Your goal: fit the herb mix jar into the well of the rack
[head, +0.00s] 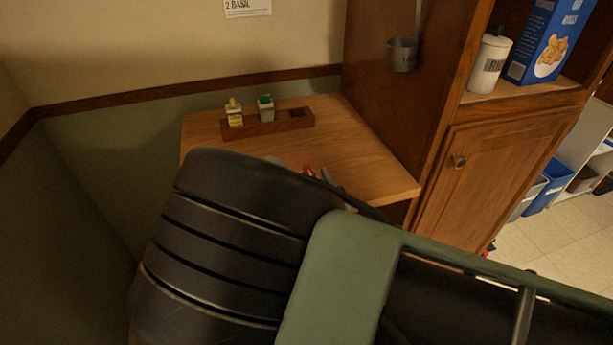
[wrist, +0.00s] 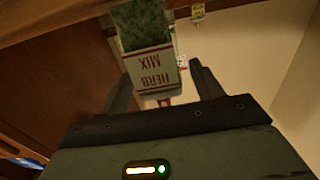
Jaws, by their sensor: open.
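The herb mix jar (wrist: 155,72) shows in the wrist view, with green contents and a pale label reading HERB MIX upside down in the picture. My gripper (wrist: 161,66) is open, and the jar appears between its two dark fingertips. I cannot tell whether either finger touches it. The wooden rack (head: 262,127) stands on the counter in the head view. Its right-hand well (head: 299,113) looks empty. In the head view my arm hides most of the gripper and I cannot make out the herb mix jar.
A yellow jar (head: 234,112) and a green-topped jar (head: 266,108) stand in the rack's other places. Small red (head: 309,170) and grey items show past my arm, unclear. A wooden cabinet (head: 386,100) with a hanging metal cup (head: 402,55) borders the counter's right. The counter (head: 370,160) is bare right of the rack.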

